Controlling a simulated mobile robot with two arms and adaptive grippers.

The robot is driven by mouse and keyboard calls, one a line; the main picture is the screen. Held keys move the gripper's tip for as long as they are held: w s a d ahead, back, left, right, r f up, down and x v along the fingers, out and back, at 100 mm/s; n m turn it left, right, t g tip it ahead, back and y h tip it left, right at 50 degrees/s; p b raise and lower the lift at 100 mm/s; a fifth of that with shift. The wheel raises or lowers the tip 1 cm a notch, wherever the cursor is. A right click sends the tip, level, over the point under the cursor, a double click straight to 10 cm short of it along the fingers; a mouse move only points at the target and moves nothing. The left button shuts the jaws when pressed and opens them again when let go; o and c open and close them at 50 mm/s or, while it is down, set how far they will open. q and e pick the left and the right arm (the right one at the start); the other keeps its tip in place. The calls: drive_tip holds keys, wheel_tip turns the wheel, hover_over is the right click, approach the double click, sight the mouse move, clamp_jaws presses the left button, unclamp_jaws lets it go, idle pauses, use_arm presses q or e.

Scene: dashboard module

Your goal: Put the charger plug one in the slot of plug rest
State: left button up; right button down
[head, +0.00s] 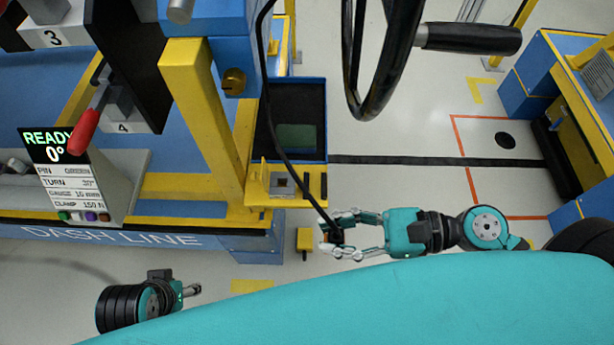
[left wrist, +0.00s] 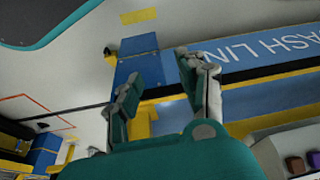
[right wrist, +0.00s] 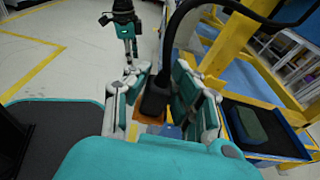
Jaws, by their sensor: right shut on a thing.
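The black charger plug (head: 336,237) is between the fingers of my right gripper (head: 338,234), which is shut on it. Its black cable runs up to the top of the head view. In the right wrist view the plug (right wrist: 156,98) sits upright between the finger pads. The plug rest (head: 258,198) appears to be the yellow bracket with a small grey, dark-centred slot piece (head: 283,181). The plug is apart from it, below and right of it in the head view. My left gripper (left wrist: 157,78) is open and empty, low at the left in the head view.
A black tray (head: 322,120) with a dark green block (head: 296,137) adjoins the bracket. The blue and yellow DASH LINE bench (head: 120,238) fills the left. A black steering wheel (head: 372,105) hangs above. The floor right of the bracket is open.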

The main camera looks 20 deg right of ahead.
drive_tip(key=shift+a+f, duration=0.15)
drive_tip(key=shift+f, duration=0.3)
drive_tip(key=shift+w, duration=0.3)
drive_tip(key=w+f, duration=0.1)
drive_tip(key=w, duration=0.4)
drive_tip(key=w+d+f+b, duration=0.1)
drive_tip(key=w+f, duration=0.1)
drive_tip(key=w, duration=0.3)
drive_tip(key=w+f+b, duration=0.1)
drive_tip(key=w+f, duration=0.1)
drive_tip(key=w, duration=0.3)
drive_tip(key=shift+w+d, duration=0.2)
drive_tip(key=shift+d, duration=0.15)
use_arm(q)
drive_tip(key=w+d+r+t+h, duration=0.1)
drive_tip(key=w+d+r+t, duration=0.1)
drive_tip(key=w, duration=0.5)
drive_tip(key=shift+w+r+t, duration=0.2)
drive_tip(key=shift+r+t, duration=0.4)
drive_tip(key=shift+t, duration=0.5)
drive_tip(key=shift+w, duration=0.1)
